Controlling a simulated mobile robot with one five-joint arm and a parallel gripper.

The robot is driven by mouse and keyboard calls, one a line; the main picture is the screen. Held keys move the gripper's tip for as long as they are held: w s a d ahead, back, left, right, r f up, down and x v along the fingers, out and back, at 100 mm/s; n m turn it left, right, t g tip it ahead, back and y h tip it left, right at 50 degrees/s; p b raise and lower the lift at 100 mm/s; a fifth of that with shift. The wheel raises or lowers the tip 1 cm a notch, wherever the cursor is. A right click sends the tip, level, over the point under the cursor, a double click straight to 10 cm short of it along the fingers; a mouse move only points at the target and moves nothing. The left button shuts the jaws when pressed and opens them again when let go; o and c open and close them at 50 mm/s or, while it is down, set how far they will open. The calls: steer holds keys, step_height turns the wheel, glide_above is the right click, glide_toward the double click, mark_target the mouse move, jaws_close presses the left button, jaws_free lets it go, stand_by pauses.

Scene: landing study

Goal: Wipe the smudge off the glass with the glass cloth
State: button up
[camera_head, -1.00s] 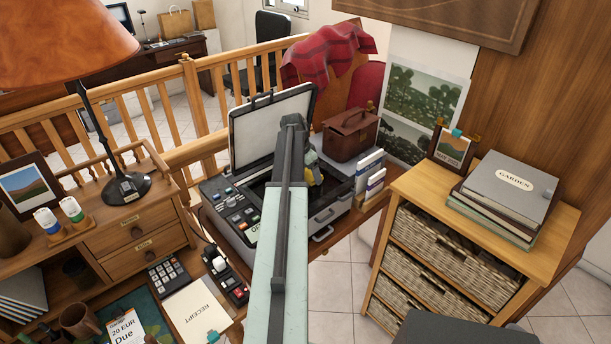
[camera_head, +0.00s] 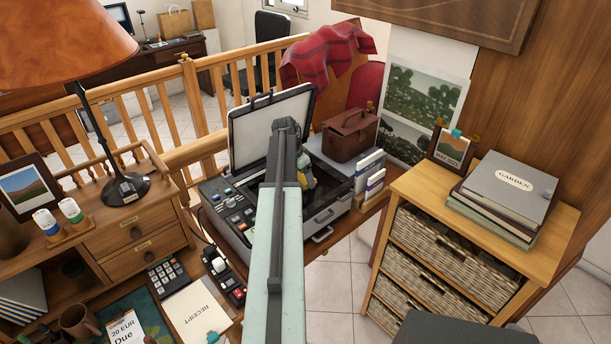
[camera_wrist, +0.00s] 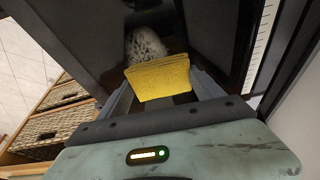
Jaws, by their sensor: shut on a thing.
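The yellow glass cloth (camera_wrist: 160,82) is held between the fingers of my gripper (camera_wrist: 163,88) in the wrist view. The smudge (camera_wrist: 146,44) is a pale, speckled patch on the dark glass (camera_wrist: 92,45), just beyond the cloth's far edge. I cannot tell whether the cloth touches the glass. In the head view the copier (camera_head: 230,215) stands on the desk with its lid (camera_head: 270,125) raised. My arm covers much of its glass, and my gripper (camera_head: 306,182) is over the copier, partly hidden.
A brown leather case (camera_head: 349,136) stands behind the copier, and binders (camera_head: 371,176) stand on its right. The raised lid bounds the back. A card reader (camera_head: 226,276) and a calculator (camera_head: 168,277) lie at the front left. A basket shelf (camera_head: 440,255) stands to the right.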

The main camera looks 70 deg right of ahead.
steer(key=shift+w+a, duration=0.65)
steer(key=shift+a, duration=0.4)
steer(key=shift+w+a, duration=0.65)
steer(key=shift+a, duration=0.35)
steer(key=shift+w+a, duration=0.65)
steer(key=shift+a, duration=0.4)
steer(key=shift+d, duration=0.2)
steer(key=shift+s+d, duration=0.95)
steer(key=shift+d, duration=0.55)
steer(key=shift+s+d, duration=0.95)
steer(key=shift+d, duration=0.55)
steer(key=shift+s+d, duration=0.95)
steer(key=shift+d, duration=0.55)
steer(key=shift+f, duration=0.15)
steer(key=shift+a, duration=0.1)
steer(key=shift+w+a, duration=0.45)
steer(key=shift+a, duration=0.25)
steer(key=shift+w+a, duration=0.8)
steer(key=shift+a, duration=0.45)
steer(key=shift+w+a, duration=0.85)
steer(key=shift+a, duration=0.45)
steer(key=shift+w+a, duration=0.8)
steer(key=shift+a, duration=0.45)
steer(key=shift+r, duration=0.2)
